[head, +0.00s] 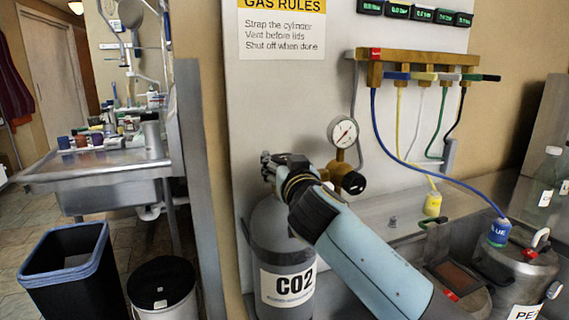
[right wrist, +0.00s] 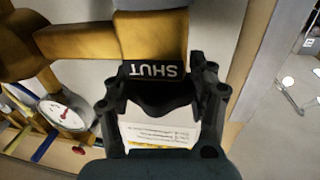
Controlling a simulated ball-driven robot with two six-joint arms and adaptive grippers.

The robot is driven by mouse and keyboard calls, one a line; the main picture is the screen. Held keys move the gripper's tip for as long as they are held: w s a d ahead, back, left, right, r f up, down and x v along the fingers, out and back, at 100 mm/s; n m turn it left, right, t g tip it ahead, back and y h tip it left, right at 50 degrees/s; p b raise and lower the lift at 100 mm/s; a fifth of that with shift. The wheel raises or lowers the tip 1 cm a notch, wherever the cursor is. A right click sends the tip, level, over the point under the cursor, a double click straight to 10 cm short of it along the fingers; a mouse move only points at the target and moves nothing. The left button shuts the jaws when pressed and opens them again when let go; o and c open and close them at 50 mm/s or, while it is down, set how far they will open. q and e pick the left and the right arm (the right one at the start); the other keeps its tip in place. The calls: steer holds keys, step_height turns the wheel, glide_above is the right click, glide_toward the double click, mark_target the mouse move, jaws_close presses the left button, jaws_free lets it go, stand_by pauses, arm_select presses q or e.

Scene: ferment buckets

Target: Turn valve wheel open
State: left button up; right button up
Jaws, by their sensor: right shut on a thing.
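A grey cylinder labelled CO2 (head: 290,285) stands against the pale panel, with a round gauge (head: 342,131) and brass fitting with a black knob (head: 353,183) beside its top. My right gripper (head: 275,162) is at the cylinder's top, its arm coming from the lower right and hiding the valve wheel there. In the right wrist view, a black wheel marked SHUT (right wrist: 152,71) sits on a brass body (right wrist: 150,35). My right gripper's fingers (right wrist: 160,97) are closed on this wheel from both sides. My left gripper is not in view.
A brass manifold (head: 420,57) with coloured hoses hangs on the panel. A black bin (head: 70,275) and a steel sink (head: 105,165) stand at the left.

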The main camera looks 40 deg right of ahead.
steer(key=shift+d+r+n+t+y+p, duration=0.1)
steer(key=shift+n+t+y+p, duration=0.3)
steer(key=shift+n+y+p, duration=0.4)
steer(key=n+y+p, duration=0.1)
steer(key=y, duration=0.1)
steer(key=shift+y, duration=0.3)
steer(key=o, duration=1.2)
steer(key=s, duration=0.4)
steer(key=s+a, duration=0.1)
steer(key=s, duration=0.7)
steer(key=shift+a, duration=0.35)
